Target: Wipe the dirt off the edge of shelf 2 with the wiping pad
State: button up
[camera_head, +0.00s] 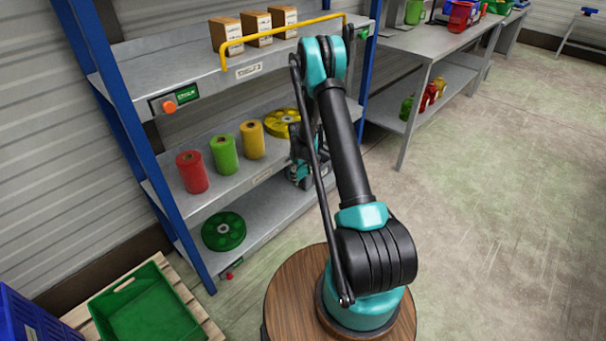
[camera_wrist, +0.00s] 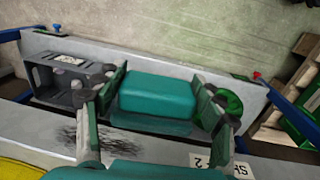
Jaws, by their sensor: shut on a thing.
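My gripper (camera_wrist: 160,88) is shut on the wiping pad (camera_wrist: 158,95), a teal block between its two fingers in the wrist view. A dark smudge of dirt (camera_wrist: 95,143) lies on the grey edge of shelf 2 (camera_wrist: 145,146), left of the pad and partly behind the left finger. The "SHELF 2" label (camera_wrist: 226,163) is to the right. I cannot tell whether the pad touches the edge. In the head view, my gripper (camera_head: 302,172) is at the front of the middle shelf (camera_head: 225,187), mostly behind my arm; pad and dirt do not show clearly there.
Red (camera_head: 192,172), green (camera_head: 225,154) and yellow (camera_head: 252,140) rolls and a yellow reel (camera_head: 283,123) stand on the middle shelf. Below are a green reel (camera_head: 223,231) and a grey crate (camera_wrist: 75,82). A yellow rail (camera_head: 285,33) fronts the upper shelf. The floor at right is clear.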

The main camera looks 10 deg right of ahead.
jog(key=shift+w+a, duration=0.75)
jog(key=shift+w, duration=0.3)
jog(key=shift+w+a, duration=0.75)
jog(key=shift+w, duration=0.3)
jog(key=shift+w+a, duration=0.6)
jog(key=shift+w, duration=0.25)
jog(key=shift+w+d, duration=0.1)
jog(key=w+d, duration=0.8)
jog(key=d, duration=0.3)
dwell(1.0)
jog(key=shift+a, duration=0.1)
jog(key=shift+s+a, duration=0.4)
jog(key=shift+a, duration=0.25)
jog(key=shift+s+a, duration=0.35)
jog(key=shift+a, duration=0.3)
jog(key=shift+s+a, duration=0.4)
jog(key=shift+a, duration=0.25)
jog(key=s+a, duration=0.4)
jog(key=shift+a, duration=0.3)
